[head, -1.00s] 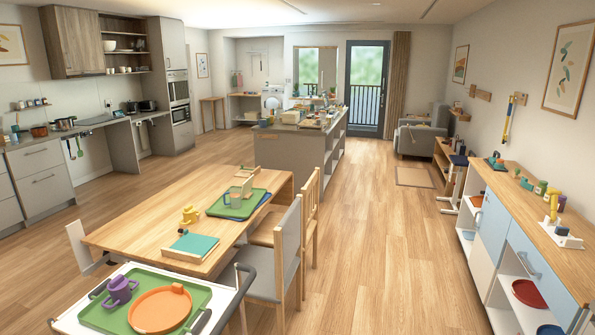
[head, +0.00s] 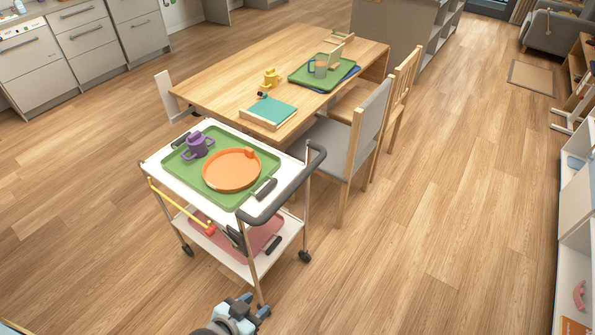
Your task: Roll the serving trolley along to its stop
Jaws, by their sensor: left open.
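The serving trolley (head: 151,167) stands on the wood floor, close to the near end of the dining table. It has a white top, a white lower shelf, metal legs and dark castors. Its dark grey push handle (head: 292,192) curves out at the right side. A green tray (head: 187,172) on top carries a purple two-handled cup (head: 197,146) and an orange plate (head: 232,170). My left gripper (head: 257,304) is open and empty at the bottom, in front of the trolley and apart from the handle. My right gripper is not in view. I cannot make out which thing is the stop.
The dining table (head: 215,88) stands behind the trolley, with a white upright panel (head: 167,96) at its left end. A grey chair (head: 369,125) stands near the handle. A pink tray (head: 262,237) lies on the lower shelf. Floor to the right is clear.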

